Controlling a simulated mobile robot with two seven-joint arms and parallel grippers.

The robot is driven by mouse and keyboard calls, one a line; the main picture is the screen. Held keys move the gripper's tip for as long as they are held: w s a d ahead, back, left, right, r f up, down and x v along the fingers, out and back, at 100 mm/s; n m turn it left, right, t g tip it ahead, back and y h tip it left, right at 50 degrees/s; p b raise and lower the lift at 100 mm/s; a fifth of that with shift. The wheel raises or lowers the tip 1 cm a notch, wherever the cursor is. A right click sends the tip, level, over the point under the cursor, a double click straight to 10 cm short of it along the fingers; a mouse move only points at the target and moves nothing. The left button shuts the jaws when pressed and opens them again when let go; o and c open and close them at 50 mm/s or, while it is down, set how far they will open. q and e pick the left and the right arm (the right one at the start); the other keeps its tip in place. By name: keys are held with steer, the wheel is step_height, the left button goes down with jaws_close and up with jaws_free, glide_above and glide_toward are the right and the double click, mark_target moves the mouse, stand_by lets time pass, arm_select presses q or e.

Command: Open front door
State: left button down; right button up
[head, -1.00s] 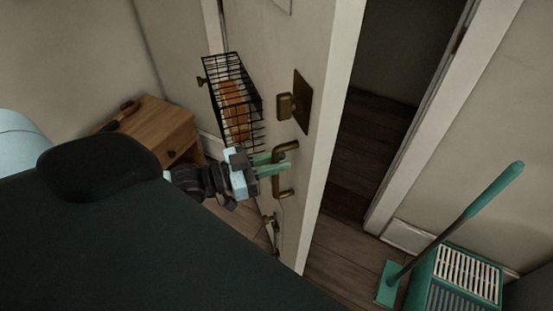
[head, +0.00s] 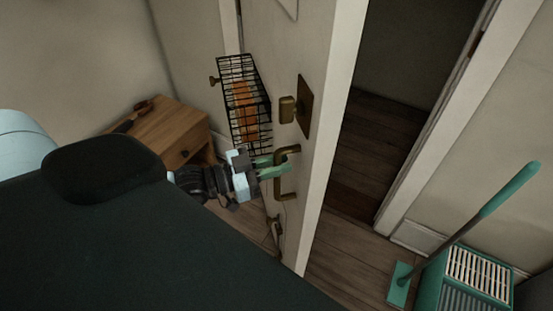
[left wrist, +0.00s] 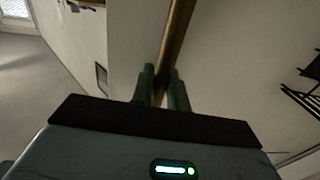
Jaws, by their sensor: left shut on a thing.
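The front door (head: 317,60) is white and stands ajar, with a dark opening to its right. A brass pull handle (head: 289,190) is on its face, below a brass knob and plate (head: 304,107). My left gripper (head: 277,170) has its green fingers at the pull handle. In the left wrist view, the fingers (left wrist: 165,88) are shut around the brass bar of the handle (left wrist: 177,40). My right gripper is not in view.
A black wire basket (head: 243,105) with something orange inside hangs on the door. A wooden cabinet (head: 165,130) stands at the left. A green broom (head: 470,225) and a green slatted box (head: 470,285) are at the lower right. Wooden floor (head: 345,245) lies between door and box.

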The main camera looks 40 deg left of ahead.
arm_select(q)
steer(key=c, duration=1.5)
jaws_free()
steer(key=shift+o, duration=0.2)
steer(key=p+v, duration=0.1)
steer(key=v, duration=0.6)
steer(key=shift+s+a, duration=0.25)
steer(key=shift+s, duration=0.1)
